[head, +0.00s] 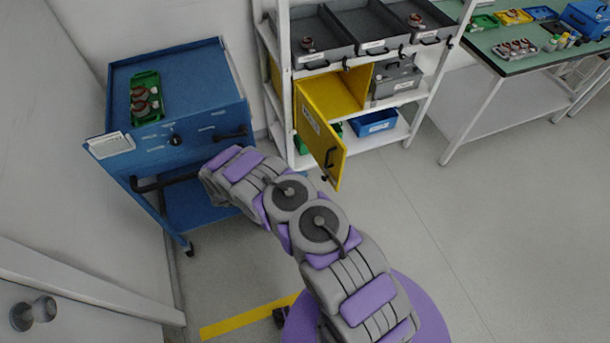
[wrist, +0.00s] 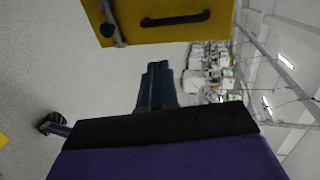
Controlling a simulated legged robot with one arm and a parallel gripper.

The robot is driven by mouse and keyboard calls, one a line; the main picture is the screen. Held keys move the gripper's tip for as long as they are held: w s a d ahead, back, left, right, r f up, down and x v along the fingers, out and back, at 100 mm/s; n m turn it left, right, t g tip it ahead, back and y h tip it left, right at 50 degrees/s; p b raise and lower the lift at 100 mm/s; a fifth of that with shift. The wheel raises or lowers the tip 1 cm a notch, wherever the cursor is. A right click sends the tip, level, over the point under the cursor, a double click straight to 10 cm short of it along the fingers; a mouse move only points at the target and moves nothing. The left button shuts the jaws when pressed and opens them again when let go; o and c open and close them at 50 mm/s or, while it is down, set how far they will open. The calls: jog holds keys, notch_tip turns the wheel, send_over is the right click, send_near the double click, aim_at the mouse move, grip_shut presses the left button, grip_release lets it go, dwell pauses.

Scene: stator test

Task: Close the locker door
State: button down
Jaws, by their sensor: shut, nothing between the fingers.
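The yellow locker door (head: 321,132) stands open, swung out from the yellow locker (head: 345,88) in the white shelf. It is hinged at its left side. A dark handle (head: 330,157) is near its free edge. In the wrist view, the door (wrist: 215,25) fills the top, with its black handle (wrist: 175,19) across it. My gripper (wrist: 157,66) is shut and empty, its dark blue fingers pointing toward the door. A gap shows between fingertips and door.
A blue cart (head: 190,70) with a green tray (head: 146,97) stands left of the white shelf (head: 274,45). Grey bins (head: 318,40) sit above the locker, and a blue bin (head: 374,123) below. A green-topped table (head: 525,62) is at the right. The floor before the shelf is clear.

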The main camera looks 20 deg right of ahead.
jog(key=b, duration=0.2)
send_near(338, 165)
jog(key=x, duration=0.2)
jog(key=f+x, duration=0.1)
jog(key=x, duration=0.1)
jog(key=shift+d+f, duration=0.1)
jog(key=shift+d, duration=0.15)
jog(key=shift+w+d, duration=0.15)
jog(key=shift+d, duration=1)
jog(key=shift+d+r, duration=0.15)
jog(key=shift+r, duration=0.05)
